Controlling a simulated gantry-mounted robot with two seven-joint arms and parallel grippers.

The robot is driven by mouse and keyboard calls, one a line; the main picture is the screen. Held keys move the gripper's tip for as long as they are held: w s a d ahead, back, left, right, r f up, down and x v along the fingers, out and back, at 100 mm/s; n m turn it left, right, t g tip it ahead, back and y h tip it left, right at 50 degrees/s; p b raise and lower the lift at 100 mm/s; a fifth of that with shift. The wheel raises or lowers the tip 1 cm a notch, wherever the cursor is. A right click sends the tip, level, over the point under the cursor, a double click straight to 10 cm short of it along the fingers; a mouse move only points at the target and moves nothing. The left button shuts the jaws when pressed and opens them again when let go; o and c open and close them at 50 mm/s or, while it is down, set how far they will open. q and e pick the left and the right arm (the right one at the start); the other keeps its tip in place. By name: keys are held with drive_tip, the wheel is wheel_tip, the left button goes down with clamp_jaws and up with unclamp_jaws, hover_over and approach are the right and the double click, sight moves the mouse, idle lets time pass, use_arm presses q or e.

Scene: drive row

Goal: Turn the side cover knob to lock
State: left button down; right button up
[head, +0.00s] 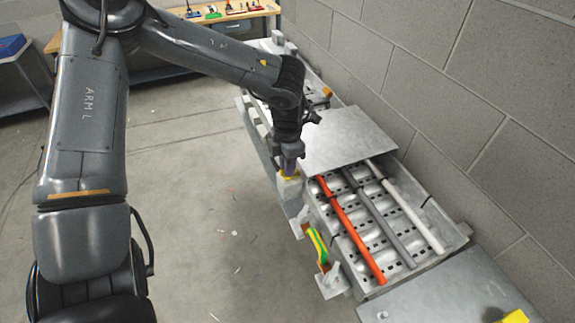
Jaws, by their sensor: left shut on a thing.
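My left arm reaches in from the left, and my left gripper (290,168) points down at the side of the grey metal drive row. It is shut on a yellow knob (289,178) on a pale block there. The gripper hides the knob's upper part, so its turn angle cannot be read. A grey side cover (291,193) shows below the knob. My right gripper is not in view.
An open metal tray holds red (350,232), dark grey (380,217) and white (410,209) bars. A flat metal lid (345,138) lies behind them. A yellow-green part (317,246) sticks out at the side. A block wall (430,80) borders the right; the floor (200,220) is open at left.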

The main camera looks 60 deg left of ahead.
use_arm(q)
drive_tip(key=shift+m, duration=0.5)
drive_tip(key=c, duration=1.1)
unclamp_jaws()
drive_tip(key=shift+c, duration=0.2)
drive_tip(key=shift+r, duration=0.65)
wheel_tip(320, 180, up, 9)
drive_tip(key=shift+r, duration=0.2)
